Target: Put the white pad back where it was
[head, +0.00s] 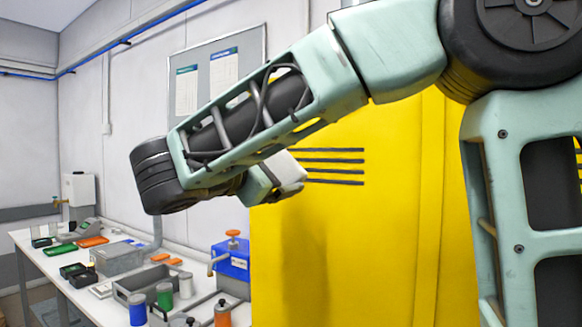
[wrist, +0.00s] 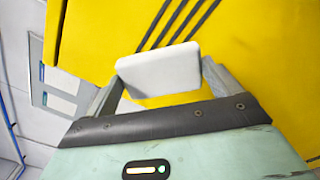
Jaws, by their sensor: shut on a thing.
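The white pad (wrist: 162,70) is a flat, rounded block held between the two fingers of my gripper (wrist: 163,82) in the wrist view. In the head view the pad (head: 288,172) shows as a pale block at the end of my gripper (head: 268,182), partly hidden by my arm. My gripper is shut on the pad and holds it up in the air in front of the yellow cabinet, above the level of the bench. Whether the pad touches the cabinet cannot be told.
The yellow cabinet (head: 400,230) with dark slots fills the right. A white bench (head: 50,265) at left carries a grey bin (head: 145,285), a blue device (head: 232,262) with an orange knob, several jars and trays. A notice board (head: 215,75) hangs on the wall.

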